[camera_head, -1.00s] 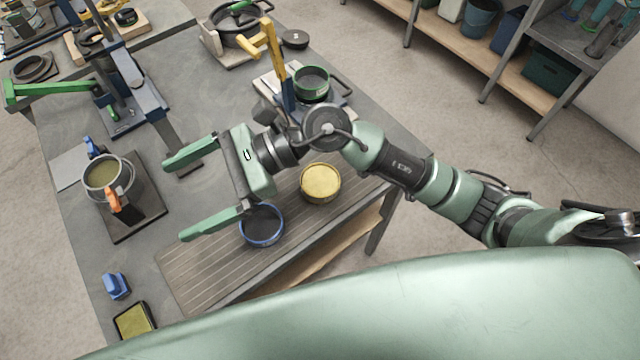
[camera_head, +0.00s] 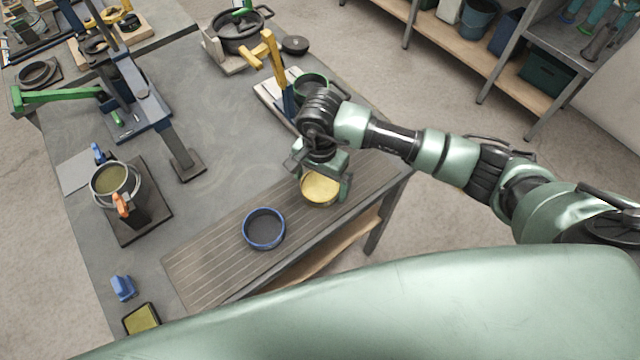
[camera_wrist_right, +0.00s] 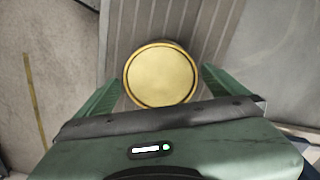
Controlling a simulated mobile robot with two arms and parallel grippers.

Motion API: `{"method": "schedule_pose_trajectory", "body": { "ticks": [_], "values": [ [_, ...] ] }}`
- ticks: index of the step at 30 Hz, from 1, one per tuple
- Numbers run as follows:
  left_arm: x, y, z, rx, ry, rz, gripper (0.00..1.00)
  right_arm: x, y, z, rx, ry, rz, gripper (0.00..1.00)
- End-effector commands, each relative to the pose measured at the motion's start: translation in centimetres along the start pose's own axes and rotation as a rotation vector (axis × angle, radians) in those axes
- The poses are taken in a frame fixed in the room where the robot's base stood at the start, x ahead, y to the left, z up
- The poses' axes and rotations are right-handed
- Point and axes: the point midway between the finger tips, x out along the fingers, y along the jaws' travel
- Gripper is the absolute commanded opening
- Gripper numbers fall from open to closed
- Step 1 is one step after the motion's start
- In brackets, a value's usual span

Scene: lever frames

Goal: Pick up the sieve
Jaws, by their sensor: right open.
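A round, yellow-topped sieve (camera_head: 320,188) with a raised rim sits on the ribbed mat at the table's near right edge. It also shows in the right wrist view (camera_wrist_right: 160,75). My right gripper (camera_head: 322,180) points down over it, open, with one finger on each side. In the wrist view the sieve lies between the two fingers; whether they touch it I cannot tell. A blue-rimmed round sieve or dish (camera_head: 264,229) with a dark inside sits to its left on the mat. A green-rimmed one (camera_head: 311,82) stands behind, partly hidden by my wrist. My left gripper is not in view.
The ribbed mat (camera_head: 205,270) runs along the near table edge. A yellow-handled lever (camera_head: 272,55) stands behind my wrist. A pot on a dark base (camera_head: 115,180) and a blue block (camera_head: 123,288) are at left. The table's middle is clear.

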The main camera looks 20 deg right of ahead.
Motion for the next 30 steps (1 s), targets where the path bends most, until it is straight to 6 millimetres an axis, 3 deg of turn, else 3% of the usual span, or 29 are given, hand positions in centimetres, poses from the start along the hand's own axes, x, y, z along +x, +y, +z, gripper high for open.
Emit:
{"method": "schedule_pose_trajectory", "body": {
  "ticks": [5,12,19,30],
  "values": [
    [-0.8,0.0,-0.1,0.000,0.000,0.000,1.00,1.6,-0.1,0.0,0.001,-0.001,-0.001,1.00],
    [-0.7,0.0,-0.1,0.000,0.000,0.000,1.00,1.9,-0.1,0.0,0.000,-0.001,-0.003,1.00],
    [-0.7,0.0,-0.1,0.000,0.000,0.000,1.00,1.9,-0.1,0.0,0.001,0.000,-0.003,0.36],
    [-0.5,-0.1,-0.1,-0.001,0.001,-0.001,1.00,1.3,-0.2,-0.1,0.001,0.001,-0.004,0.34]
  ]
}}
